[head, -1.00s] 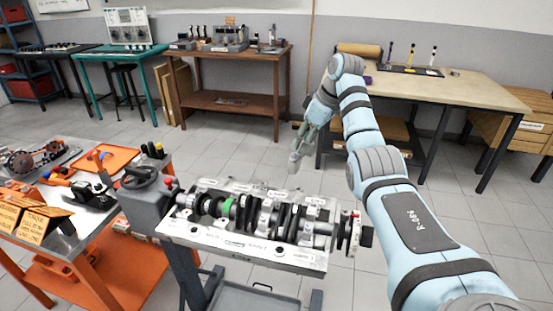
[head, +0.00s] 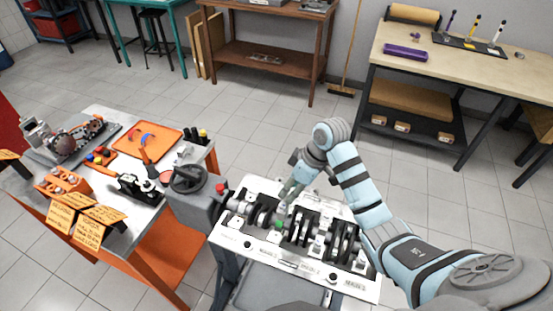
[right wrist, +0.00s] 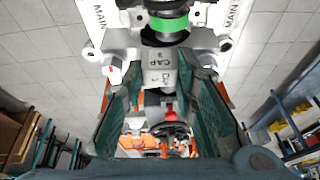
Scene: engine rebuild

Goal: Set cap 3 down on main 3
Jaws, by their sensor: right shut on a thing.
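My right gripper (head: 286,198) reaches down over the engine block (head: 303,275). Its two jaws (right wrist: 160,95) are shut on a grey metal cap marked CAP (right wrist: 160,56) in the right wrist view; its number is hard to read. The cap is close to the crankshaft, beside a green ring (right wrist: 166,25), which also shows in the head view (head: 278,225). I cannot tell whether the cap touches its seat. MAIN labels (right wrist: 232,18) show on the block, but their numbers there are cut off. My left gripper is not in view.
Other caps (head: 318,246) and dark crank webs (head: 300,228) stand close along the block. A handwheel (head: 187,178) is at the stand's left end. An orange cart (head: 172,238) with tools and an orange tray (head: 147,140) is further left. Floor behind the block is clear.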

